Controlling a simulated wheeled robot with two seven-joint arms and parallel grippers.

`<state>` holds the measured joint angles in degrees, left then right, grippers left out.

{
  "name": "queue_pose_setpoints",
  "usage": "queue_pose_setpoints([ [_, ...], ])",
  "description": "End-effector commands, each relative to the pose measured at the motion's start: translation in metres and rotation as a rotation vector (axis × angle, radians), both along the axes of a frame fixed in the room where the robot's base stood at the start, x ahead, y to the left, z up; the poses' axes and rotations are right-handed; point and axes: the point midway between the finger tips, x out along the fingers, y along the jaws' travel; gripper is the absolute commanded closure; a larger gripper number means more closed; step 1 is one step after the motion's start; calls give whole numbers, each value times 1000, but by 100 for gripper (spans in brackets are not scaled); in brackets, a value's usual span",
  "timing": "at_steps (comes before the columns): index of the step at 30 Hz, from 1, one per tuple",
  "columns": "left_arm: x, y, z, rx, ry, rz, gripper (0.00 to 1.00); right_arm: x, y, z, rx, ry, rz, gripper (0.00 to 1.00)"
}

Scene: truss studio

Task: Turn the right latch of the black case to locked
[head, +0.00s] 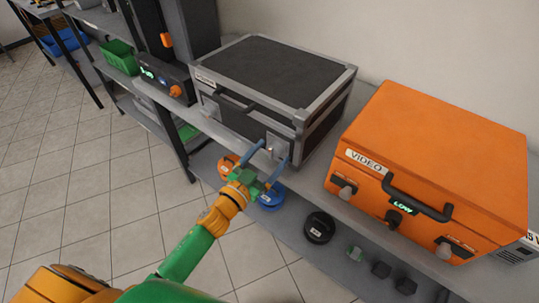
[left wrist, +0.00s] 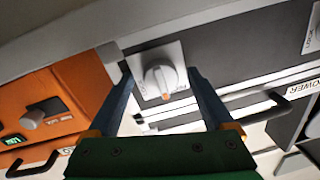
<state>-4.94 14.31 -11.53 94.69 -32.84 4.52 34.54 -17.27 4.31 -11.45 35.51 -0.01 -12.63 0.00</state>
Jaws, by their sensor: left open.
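The black case (head: 282,73), with grey metal edges and a black front handle (head: 232,101), stands on the shelf. Its right latch (left wrist: 160,78) is a grey-white knob on a pale square plate. The knob's orange mark points toward the bottom of the left wrist view, near small print I cannot read surely. In the head view the latch plate (head: 279,145) is partly behind my fingers. My left gripper (head: 269,158) is open, its blue fingers on either side of the latch; I cannot tell whether they touch it. My right gripper is not in view.
An orange case (head: 440,150) labelled VIDEO stands to the right, with knobs and a handle facing out. A dark device (head: 158,78) stands to the left. Below are blue (head: 270,197) and black (head: 319,228) round items. The tiled floor at left is clear.

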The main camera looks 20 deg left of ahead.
Motion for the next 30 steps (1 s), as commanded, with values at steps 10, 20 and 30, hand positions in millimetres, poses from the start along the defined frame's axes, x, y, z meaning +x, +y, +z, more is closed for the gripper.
queue_pose_setpoints([
  [10, 0, 0, 0, 0, 1, 1, 87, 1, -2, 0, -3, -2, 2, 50],
  [20, 0, 1, -1, 36, -12, 2, 100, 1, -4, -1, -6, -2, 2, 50],
  [30, 0, 2, -2, 259, -94, 2, 100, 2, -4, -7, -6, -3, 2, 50],
])
